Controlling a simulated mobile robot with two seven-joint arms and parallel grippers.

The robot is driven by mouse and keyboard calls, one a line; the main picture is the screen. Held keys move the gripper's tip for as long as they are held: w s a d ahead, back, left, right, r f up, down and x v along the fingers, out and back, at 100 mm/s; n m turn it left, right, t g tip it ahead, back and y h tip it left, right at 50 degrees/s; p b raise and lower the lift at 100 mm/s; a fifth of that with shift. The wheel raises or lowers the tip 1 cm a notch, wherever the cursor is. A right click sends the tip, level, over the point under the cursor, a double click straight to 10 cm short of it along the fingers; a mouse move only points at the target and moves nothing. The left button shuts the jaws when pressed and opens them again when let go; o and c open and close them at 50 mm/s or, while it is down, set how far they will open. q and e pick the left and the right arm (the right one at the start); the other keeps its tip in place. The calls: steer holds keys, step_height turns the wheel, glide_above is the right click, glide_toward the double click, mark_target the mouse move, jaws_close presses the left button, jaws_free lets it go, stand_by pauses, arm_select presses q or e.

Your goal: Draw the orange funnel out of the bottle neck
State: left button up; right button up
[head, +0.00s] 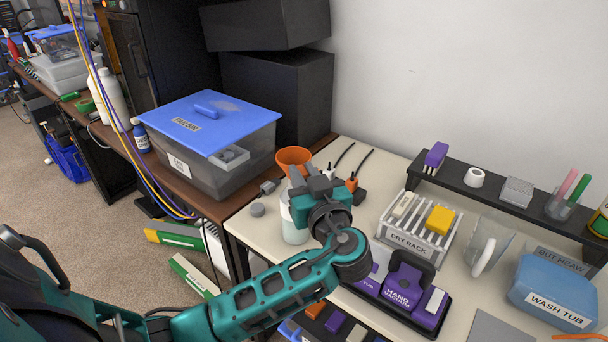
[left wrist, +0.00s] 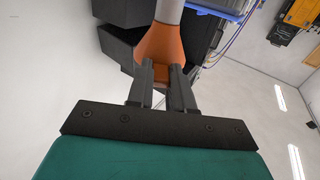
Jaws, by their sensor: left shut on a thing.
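The orange funnel (head: 294,157) shows its wide mouth upward above the white bottle (head: 293,228) at the left end of the light table. My left gripper (head: 300,176) is shut on the funnel, just below its rim. In the left wrist view the fingers (left wrist: 162,72) close on the orange funnel (left wrist: 161,44), with a pale grey cylinder beyond it. The gripper hides the lower funnel and the bottle's neck in the head view, so I cannot tell whether the spout is inside the neck. My right gripper is not in view.
A clear bin with a blue lid (head: 213,122) stands close on the left. The dry rack (head: 416,231) and the purple hand vacuum (head: 402,287) are to the right of my arm.

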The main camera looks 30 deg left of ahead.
arm_select(q)
jaws_close()
steer(key=shift+r, duration=0.6)
steer(key=shift+r, duration=0.1)
steer(key=shift+r+p, duration=1.25)
steer(key=shift+r, duration=0.7)
